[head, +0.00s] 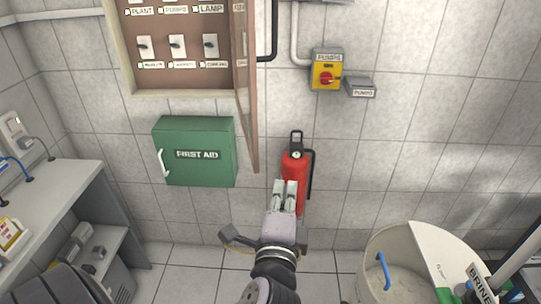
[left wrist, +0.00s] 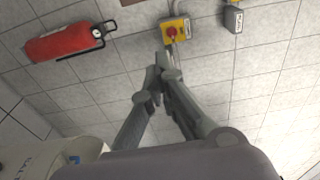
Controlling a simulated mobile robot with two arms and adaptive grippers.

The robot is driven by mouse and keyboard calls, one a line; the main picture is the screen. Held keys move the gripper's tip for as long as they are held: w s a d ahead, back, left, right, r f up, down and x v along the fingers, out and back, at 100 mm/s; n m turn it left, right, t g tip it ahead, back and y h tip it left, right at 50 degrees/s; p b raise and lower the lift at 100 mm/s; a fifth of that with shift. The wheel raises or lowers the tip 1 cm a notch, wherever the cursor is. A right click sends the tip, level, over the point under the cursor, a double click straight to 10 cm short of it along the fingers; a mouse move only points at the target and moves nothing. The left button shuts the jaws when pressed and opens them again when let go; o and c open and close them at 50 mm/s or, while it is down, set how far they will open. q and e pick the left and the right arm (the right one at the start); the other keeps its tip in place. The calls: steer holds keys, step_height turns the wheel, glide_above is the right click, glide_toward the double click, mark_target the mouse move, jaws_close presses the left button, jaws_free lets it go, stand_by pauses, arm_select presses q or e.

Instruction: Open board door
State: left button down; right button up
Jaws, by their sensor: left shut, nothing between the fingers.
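The board (head: 183,77) is a tan wall cabinet with rows of labelled switches at the upper left of the head view. Its door (head: 246,90) is hinged on the right side and stands swung out from the wall, so it shows nearly edge-on. My left gripper (head: 286,185) is below and to the right of the door, in front of the red fire extinguisher, apart from the door. Its fingers (left wrist: 162,62) are together and empty in the left wrist view. My right gripper is not in view.
A green first aid box (head: 196,153) hangs below the board. A red fire extinguisher (head: 293,164) is on the wall. A yellow pump switch (head: 326,74) is at the upper right. A bench (head: 50,205) stands left, a round tank (head: 385,250) right.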

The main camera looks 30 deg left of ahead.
arm_select(q)
steer(key=w+a+p, duration=0.4)
steer(key=w+a, duration=0.1)
steer(key=a, duration=0.2)
steer(key=shift+w+a+r, duration=0.15)
steer(key=shift+w+r, duration=0.15)
steer(key=shift+r, duration=0.1)
